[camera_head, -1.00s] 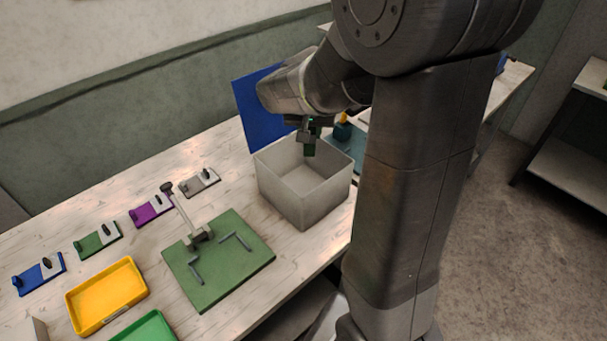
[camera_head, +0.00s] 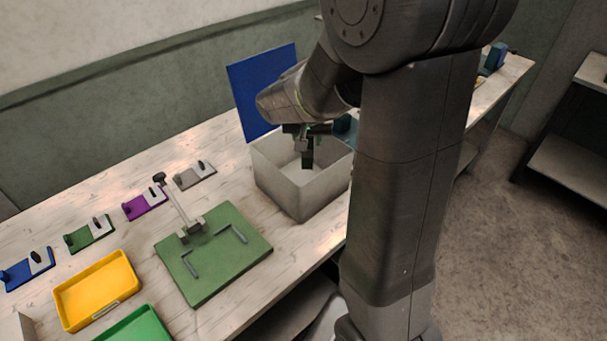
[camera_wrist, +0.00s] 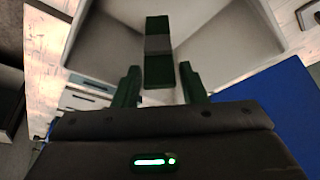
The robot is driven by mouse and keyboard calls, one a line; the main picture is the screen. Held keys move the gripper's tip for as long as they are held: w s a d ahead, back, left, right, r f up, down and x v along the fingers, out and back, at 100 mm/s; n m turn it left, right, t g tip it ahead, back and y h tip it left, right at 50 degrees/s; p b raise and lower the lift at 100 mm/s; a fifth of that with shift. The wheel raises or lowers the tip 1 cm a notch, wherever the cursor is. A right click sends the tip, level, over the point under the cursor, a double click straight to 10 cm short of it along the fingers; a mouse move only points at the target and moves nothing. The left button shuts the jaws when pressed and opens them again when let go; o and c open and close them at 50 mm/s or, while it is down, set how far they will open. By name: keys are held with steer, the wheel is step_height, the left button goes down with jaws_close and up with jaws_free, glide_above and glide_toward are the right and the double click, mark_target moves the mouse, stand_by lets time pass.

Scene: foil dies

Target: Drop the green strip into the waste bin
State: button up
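The green strip (camera_wrist: 158,68), dark green with a grey band across it, shows in the wrist view between and beyond my fingertips. A gap shows on each side of it. My gripper (camera_wrist: 160,78) is open. In the head view my gripper (camera_head: 304,143) points down over the waste bin, with the dark strip (camera_head: 308,160) just below it, inside the bin's outline. The waste bin (camera_head: 295,195) is a pale grey open box near the table's front edge. Its inner wall (camera_wrist: 225,45) fills much of the wrist view. I cannot tell whether the strip touches the bin floor.
A blue panel (camera_head: 262,90) stands behind the bin. Left of the bin lies a green board (camera_head: 215,275) with grey guides and a lever. Yellow (camera_head: 65,310) and green (camera_head: 140,325) trays are at the front left. Several small coloured fixtures line the back.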

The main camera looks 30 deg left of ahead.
steer(key=shift+o, duration=1.1)
steer(key=shift+r, duration=0.1)
steer(key=b+v, duration=0.1)
steer(key=v, duration=1.2)
steer(key=shift+r, duration=0.25)
steer(key=shift+s, duration=0.1)
steer(key=p+x, duration=0.1)
steer(key=x, duration=1.2)
steer(key=shift+f, duration=0.2)
steer(key=shift+r+p, duration=0.95)
steer(key=shift+r, duration=0.3)
